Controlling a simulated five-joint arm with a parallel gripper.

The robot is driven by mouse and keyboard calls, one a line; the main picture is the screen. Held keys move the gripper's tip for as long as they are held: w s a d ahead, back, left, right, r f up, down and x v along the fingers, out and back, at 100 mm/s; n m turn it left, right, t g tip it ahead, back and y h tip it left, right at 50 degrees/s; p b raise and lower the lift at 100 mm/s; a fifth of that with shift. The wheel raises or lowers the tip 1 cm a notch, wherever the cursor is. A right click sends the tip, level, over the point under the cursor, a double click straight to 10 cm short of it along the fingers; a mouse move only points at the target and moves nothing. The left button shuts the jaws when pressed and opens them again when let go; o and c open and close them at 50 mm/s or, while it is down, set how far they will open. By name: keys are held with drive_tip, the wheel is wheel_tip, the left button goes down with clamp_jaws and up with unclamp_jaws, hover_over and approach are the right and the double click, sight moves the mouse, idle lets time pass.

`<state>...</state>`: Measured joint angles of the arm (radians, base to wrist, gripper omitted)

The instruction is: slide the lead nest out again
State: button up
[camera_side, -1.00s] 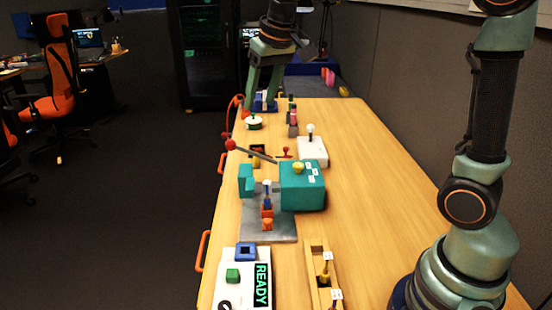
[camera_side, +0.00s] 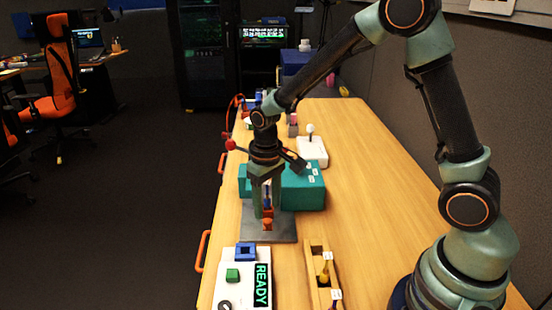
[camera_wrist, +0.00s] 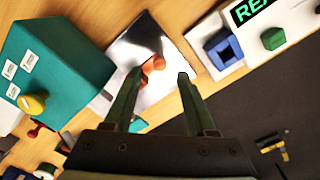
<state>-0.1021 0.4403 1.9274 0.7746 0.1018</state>
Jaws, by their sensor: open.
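The lead nest appears to be the small orange-red piece (camera_side: 267,225) on a grey metal plate (camera_side: 285,232), in front of the teal press block (camera_side: 308,192). A blue part shows just behind it, partly hidden by my fingers. My gripper (camera_side: 266,212) points down, open, right at the orange-red piece. In the wrist view the orange-red piece (camera_wrist: 153,64) lies between the open fingertips (camera_wrist: 160,74), nearer the left one. I cannot tell whether either finger touches it. The teal block (camera_wrist: 55,70) is at the left there.
A white console with a READY display (camera_side: 262,285), blue square socket (camera_side: 245,252) and green button (camera_side: 232,274) stands in front. A wooden tray (camera_side: 311,262) lies to its right. A red-knobbed lever (camera_side: 231,145) sticks out behind. The table's right side is clear.

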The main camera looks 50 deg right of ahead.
sight(268, 221)
drive_tip(key=shift+f, duration=2.05)
drive_tip(key=shift+c, duration=0.4)
clamp_jaws()
drive_tip(key=shift+r, duration=0.1)
